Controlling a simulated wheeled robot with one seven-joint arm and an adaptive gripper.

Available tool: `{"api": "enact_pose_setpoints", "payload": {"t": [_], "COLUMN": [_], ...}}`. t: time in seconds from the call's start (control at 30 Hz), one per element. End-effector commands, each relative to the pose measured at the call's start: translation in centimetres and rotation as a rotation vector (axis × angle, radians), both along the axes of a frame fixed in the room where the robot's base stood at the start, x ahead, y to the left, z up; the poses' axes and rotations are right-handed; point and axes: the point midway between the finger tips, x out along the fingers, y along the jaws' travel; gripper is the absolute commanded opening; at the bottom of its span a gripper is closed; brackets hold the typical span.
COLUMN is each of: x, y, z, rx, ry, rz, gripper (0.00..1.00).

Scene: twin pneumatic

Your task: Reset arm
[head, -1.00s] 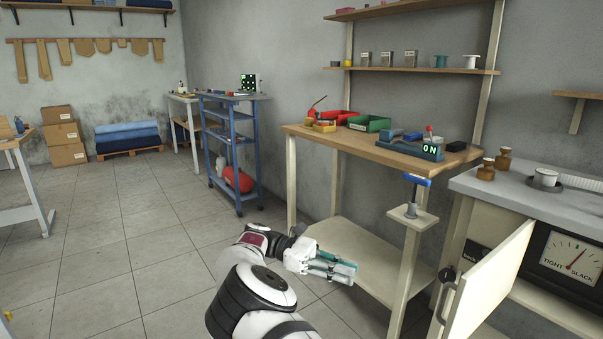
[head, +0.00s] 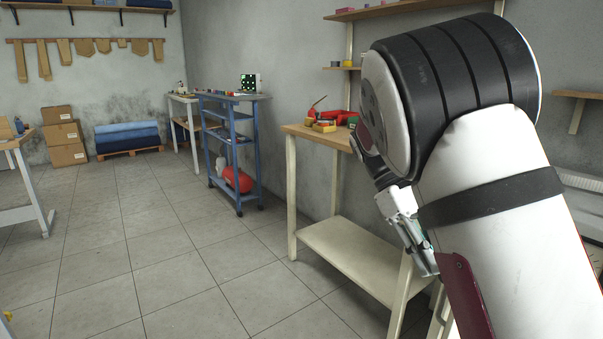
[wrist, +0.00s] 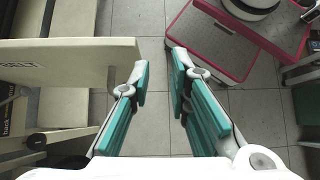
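My arm is folded up large across the right half of the head view, with my gripper (head: 432,268) pointing down in front of the wooden workbench. In the wrist view, my gripper (wrist: 161,78) shows two teal-padded fingers apart with a gap between the tips. Only grey floor tiles show in the gap, so it is empty. In the head view, my arm hides that door, the cabinet and the right part of the workbench.
The workbench (head: 304,131) with its lower shelf (head: 345,255) stands close beside my gripper. A blue cart (head: 238,150) stands farther back along the wall. The tiled floor (head: 160,240) to the left is clear. Red-edged parts of my base show in the wrist view.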

Motion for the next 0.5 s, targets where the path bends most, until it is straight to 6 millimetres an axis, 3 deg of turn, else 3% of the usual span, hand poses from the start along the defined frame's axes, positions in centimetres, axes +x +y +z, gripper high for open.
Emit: {"api": "enact_pose_setpoints", "payload": {"t": [0.2, 0.5], "x": [-5.7, -13.9], "y": [-0.7, 0.1], "z": [2.7, 5.0], "rx": [0.124, 0.233], "ry": [-0.140, -0.336], "rz": [-0.122, -0.265], "gripper": [0.18, 0.18]}}
